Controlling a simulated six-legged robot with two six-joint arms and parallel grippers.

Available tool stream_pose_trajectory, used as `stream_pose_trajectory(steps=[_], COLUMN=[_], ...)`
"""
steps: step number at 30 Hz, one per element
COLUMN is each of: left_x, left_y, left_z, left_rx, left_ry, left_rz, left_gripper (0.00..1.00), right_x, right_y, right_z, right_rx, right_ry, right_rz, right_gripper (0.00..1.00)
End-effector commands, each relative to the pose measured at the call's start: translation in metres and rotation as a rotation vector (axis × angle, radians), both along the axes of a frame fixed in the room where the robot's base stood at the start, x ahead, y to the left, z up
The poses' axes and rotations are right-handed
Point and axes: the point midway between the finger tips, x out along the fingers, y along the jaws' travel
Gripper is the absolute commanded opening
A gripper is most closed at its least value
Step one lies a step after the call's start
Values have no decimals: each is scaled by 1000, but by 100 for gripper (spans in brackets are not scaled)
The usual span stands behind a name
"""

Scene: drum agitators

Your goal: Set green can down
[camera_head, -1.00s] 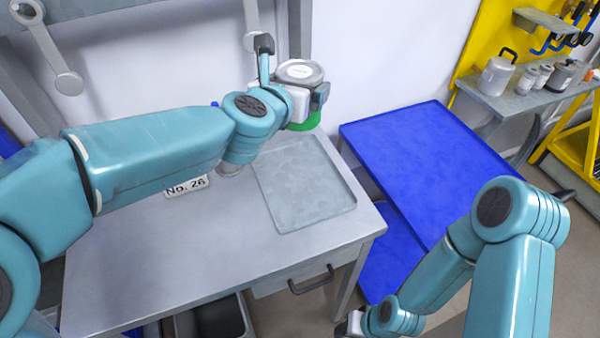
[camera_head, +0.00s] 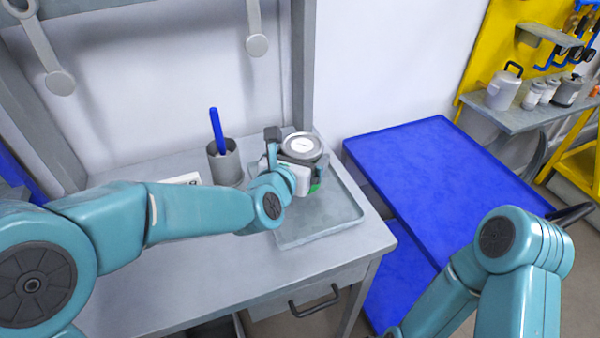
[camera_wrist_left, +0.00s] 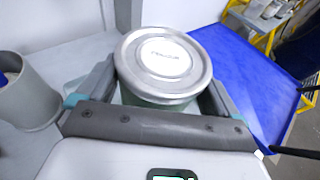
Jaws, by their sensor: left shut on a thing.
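The green can (camera_head: 302,147) has a grey metal lid with a pale round label, and a bit of green shows low on its side. My left gripper (camera_head: 298,165) is shut on it, above the far part of the grey tray (camera_head: 325,222) on the bench. In the left wrist view, the can's lid (camera_wrist_left: 163,62) stands upright between the two fingers of the left gripper (camera_wrist_left: 150,90). The can's base is hidden behind the gripper, so I cannot tell whether it touches the tray. My right gripper is out of view below the picture.
A grey cup (camera_head: 225,162) with a blue-handled tool (camera_head: 216,128) stands left of the tray, near a white number card (camera_head: 185,180). A blue platform (camera_head: 430,170) lies right of the bench. The tray's front part is bare.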

Motion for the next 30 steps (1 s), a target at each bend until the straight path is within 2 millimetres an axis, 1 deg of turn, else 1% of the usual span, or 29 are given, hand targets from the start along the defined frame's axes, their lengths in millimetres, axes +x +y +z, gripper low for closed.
stream_pose_trajectory(steps=[1, 3, 6, 9, 15, 19, 20, 26, 29, 30], left_x=[0, 1, 1, 1, 1, 1, 0, 0, 0, -4], left_y=[0, 1, 0, 0, 0, 0, 0, 0, 0, 2], left_z=[-10, -22, -33, -37, -37, -40, -40, -39, -36, -37], left_rx=[2, 3, 1, -1, -1, -1, 1, 1, 1, 0], left_ry=[3, 3, 1, -2, -2, -2, 3, 3, 3, 2], left_rz=[0, 1, 0, 0, 0, 0, -1, -1, -1, -1], left_gripper=[40, 40, 40, 40, 40, 40, 100, 100, 100, 100], right_x=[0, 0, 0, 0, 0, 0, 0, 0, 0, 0], right_y=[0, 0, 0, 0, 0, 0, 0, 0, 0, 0], right_z=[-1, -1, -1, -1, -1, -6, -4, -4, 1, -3], right_rx=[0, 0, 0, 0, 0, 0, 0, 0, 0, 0], right_ry=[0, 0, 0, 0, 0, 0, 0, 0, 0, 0], right_rz=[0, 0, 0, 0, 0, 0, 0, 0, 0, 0], right_gripper=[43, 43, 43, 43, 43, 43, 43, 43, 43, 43])
